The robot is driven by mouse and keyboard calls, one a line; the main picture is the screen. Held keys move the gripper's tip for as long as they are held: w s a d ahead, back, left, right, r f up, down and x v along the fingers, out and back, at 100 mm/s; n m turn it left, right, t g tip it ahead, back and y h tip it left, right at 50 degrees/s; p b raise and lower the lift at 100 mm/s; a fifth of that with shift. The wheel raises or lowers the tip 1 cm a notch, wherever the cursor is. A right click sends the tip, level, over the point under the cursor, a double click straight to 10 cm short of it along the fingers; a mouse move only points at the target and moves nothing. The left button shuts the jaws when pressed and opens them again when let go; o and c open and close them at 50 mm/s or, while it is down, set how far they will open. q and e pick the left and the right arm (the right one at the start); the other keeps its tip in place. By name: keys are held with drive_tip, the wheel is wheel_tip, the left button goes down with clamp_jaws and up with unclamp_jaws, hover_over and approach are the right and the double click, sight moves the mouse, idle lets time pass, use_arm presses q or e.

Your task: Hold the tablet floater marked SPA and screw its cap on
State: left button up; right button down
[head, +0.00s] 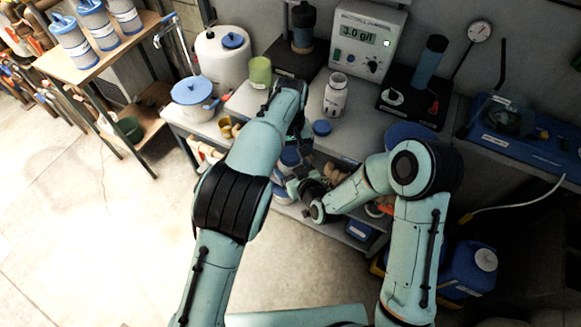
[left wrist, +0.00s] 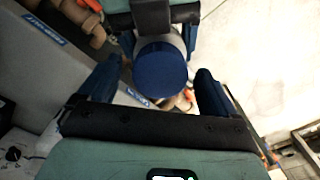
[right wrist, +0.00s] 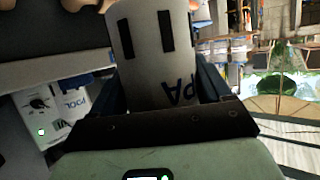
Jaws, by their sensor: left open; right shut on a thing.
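The tablet floater (right wrist: 150,40) is a pale cylinder with dark slots. The letters "PA" show upside down on it in the right wrist view; the rest of the marking is hidden. My right gripper (head: 308,187) is shut around its body. A round blue cap (left wrist: 160,70) is at the floater's top end in the left wrist view; whether it is threaded on I cannot tell. It also shows in the head view (head: 290,157). My left gripper (left wrist: 157,82) is open, with a finger on each side of the cap and gaps between.
The grey bench (head: 355,140) is behind my grippers. A blue-lidded pot (head: 194,95) stands left. Pale floor is open at left.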

use_arm(q)
wheel_tip(320, 180, up, 12)
idle(0.5)
